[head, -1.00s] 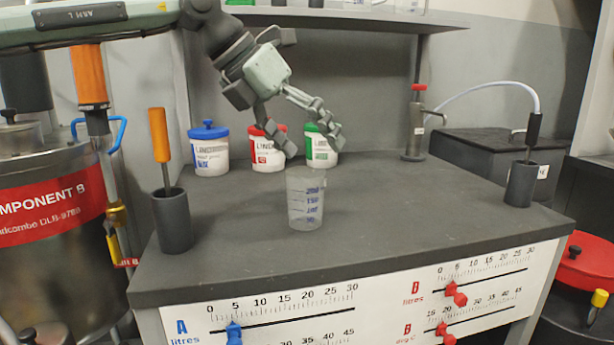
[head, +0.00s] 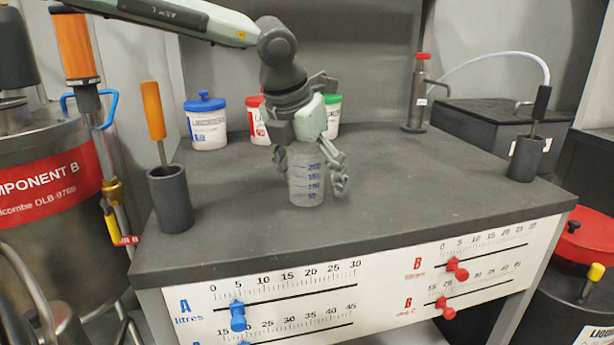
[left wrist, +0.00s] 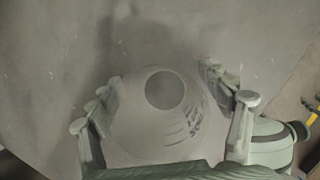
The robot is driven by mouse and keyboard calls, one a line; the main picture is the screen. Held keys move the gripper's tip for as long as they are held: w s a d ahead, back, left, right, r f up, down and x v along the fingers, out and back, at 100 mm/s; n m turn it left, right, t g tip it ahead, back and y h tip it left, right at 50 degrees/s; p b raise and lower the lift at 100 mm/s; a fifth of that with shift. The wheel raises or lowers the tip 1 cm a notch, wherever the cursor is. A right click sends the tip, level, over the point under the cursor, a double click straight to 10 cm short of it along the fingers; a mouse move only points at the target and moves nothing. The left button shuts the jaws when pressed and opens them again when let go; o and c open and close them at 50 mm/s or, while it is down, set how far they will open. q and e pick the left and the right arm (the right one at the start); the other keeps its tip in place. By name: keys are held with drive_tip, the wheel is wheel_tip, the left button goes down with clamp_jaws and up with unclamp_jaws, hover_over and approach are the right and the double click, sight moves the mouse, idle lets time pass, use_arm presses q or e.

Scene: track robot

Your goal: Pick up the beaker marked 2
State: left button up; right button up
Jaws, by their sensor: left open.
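A clear beaker (head: 306,184) with blue volume marks stands upright on the dark bench top. No number 2 is readable on it. My left gripper (head: 313,180) points down over it, with one finger on each side. In the left wrist view the beaker (left wrist: 165,110) sits between the two open fingers of my left gripper (left wrist: 165,115). The fingers look spread, and I cannot tell whether either touches the glass. My right gripper is not in view.
Tubs with blue (head: 207,122), red (head: 257,122) and green (head: 332,116) lids stand at the back. A grey holder with an orange-handled tool (head: 170,198) is at left, another dark holder (head: 527,158) at right. The bench right of the beaker is clear.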

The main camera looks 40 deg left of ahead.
use_arm(q)
drive_tip(key=shift+c, duration=0.5)
drive_tip(key=c, duration=1.1)
drive_tip(key=shift+c, duration=0.3)
drive_tip(key=shift+r, duration=0.1)
